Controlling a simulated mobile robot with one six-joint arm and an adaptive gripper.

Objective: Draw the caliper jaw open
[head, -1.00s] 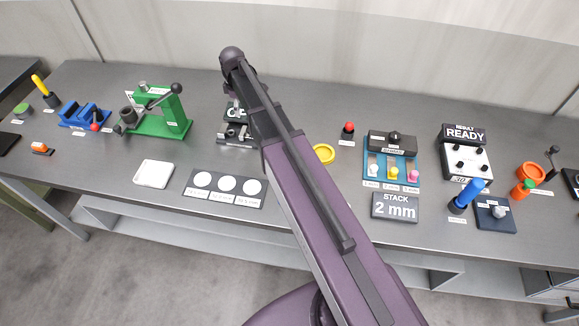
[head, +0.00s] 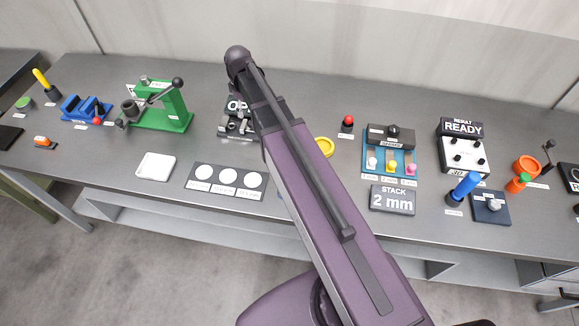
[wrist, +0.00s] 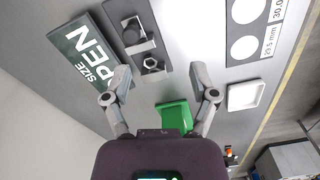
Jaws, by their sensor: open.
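The caliper fixture (wrist: 158,40) is a dark grey base in the wrist view, with a grey block and post and a hex nut (wrist: 152,66) on it. A dark sign reading SIZE OPEN (wrist: 90,55) stands beside it. In the head view the fixture (head: 232,129) and its sign (head: 236,105) are partly hidden behind my arm. My gripper (wrist: 160,97) is open and empty, its two fingers wide apart. The fixture lies beyond the fingertips, towards the upper left of the wrist view. The left fingertip overlaps the edge of the sign in that view.
A green press (head: 172,112) stands left of the fixture; its green part shows between my fingers in the wrist view (wrist: 176,116). A white tray (head: 155,167) and a plate with three white discs (head: 226,181) lie in front. A yellow ring (head: 323,146) lies to the right.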

